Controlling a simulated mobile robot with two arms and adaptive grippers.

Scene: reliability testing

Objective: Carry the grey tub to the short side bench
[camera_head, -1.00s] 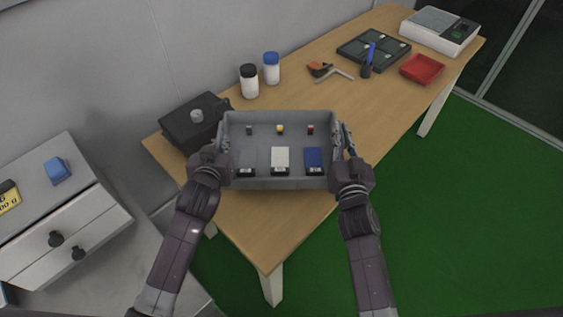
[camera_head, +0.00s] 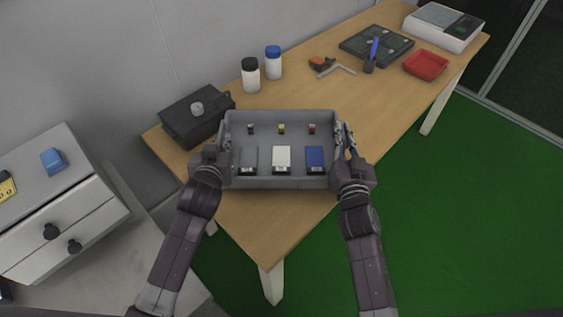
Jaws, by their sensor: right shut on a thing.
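The grey tub (camera_head: 280,183) is an open rectangular box in the middle of the view, over the near end of the wooden table. Inside are a grey block (camera_head: 248,159), a white block (camera_head: 281,158) and a blue block (camera_head: 315,157), with three small parts behind them. My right gripper (camera_head: 347,143) is shut on the tub's right wall. My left gripper (camera_head: 222,150) is at the tub's left wall; its fingers are mostly hidden, so its hold is unclear. I cannot tell whether the tub touches the table. No bench is clearly identifiable as the short side bench.
The wooden table (camera_head: 265,228) holds a black box (camera_head: 190,125), two bottles (camera_head: 251,78) (camera_head: 273,65), orange-and-grey tools (camera_head: 325,66), a dark tray (camera_head: 376,45), a red tray (camera_head: 426,65) and a scale (camera_head: 445,25). A white drawer unit (camera_head: 60,215) stands left. Green floor (camera_head: 450,220) is clear at right.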

